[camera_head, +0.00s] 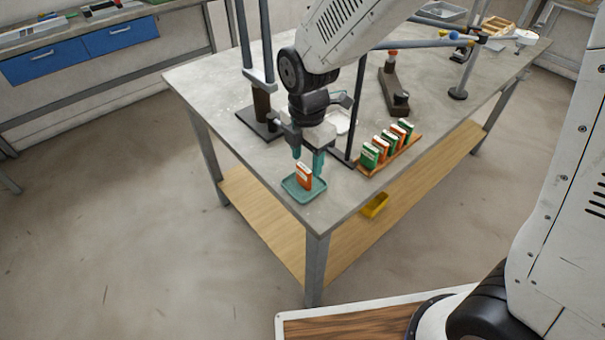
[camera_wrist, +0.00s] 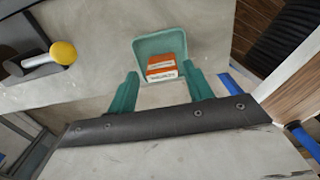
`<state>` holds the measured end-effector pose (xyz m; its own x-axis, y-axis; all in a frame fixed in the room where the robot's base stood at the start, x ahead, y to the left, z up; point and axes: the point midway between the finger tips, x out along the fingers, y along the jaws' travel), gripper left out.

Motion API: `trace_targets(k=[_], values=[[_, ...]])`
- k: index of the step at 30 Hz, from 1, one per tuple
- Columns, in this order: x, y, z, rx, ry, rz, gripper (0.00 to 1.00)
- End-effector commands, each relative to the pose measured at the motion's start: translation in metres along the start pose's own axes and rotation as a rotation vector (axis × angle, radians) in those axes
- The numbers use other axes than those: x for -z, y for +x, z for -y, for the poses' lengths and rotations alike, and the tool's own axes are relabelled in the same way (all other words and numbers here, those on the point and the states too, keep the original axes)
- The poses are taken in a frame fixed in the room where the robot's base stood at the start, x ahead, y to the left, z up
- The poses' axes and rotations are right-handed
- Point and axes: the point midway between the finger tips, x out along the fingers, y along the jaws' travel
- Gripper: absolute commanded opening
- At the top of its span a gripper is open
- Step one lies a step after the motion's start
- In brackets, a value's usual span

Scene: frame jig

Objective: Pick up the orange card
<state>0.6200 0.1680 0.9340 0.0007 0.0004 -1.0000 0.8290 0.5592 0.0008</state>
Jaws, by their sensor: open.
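The orange card (camera_head: 305,175) stands upright in a small teal tray (camera_head: 290,187) near the table's front corner. In the wrist view the orange card (camera_wrist: 161,66) shows its orange top and a white band with lettering. The teal tray (camera_wrist: 142,48) surrounds it there. My gripper (camera_head: 309,160) is just above and behind the card, fingers pointing down. In the wrist view my gripper (camera_wrist: 161,90) is open, with its teal fingers apart, one to each side of the card. Nothing is between the fingertips that I can see as gripped.
A wooden rack (camera_head: 391,157) of green and orange cards stands to the right. A dark post with a base (camera_head: 259,123) stands behind my gripper on the left. A yellow bin (camera_head: 375,205) sits on the lower shelf (camera_head: 265,208). The tray is close to the table edge.

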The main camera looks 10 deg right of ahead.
Motion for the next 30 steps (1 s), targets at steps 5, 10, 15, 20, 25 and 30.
trace_targets(k=[5, 10, 15, 20, 25, 30], values=[[0.004, 0.027, 0.001, 0.006, 0.0, -0.001, 0.51], [0.005, 0.047, 0.0, 0.003, 0.0, 0.0, 0.51], [0.006, 0.051, 0.0, 0.0, -0.001, 0.0, 0.51], [0.007, 0.05, -0.001, 0.001, -0.001, 0.0, 0.4], [0.007, 0.05, -0.001, 0.0, -0.001, 0.0, 0.18], [0.007, 0.05, -0.001, 0.0, -0.001, 0.0, 0.18]])
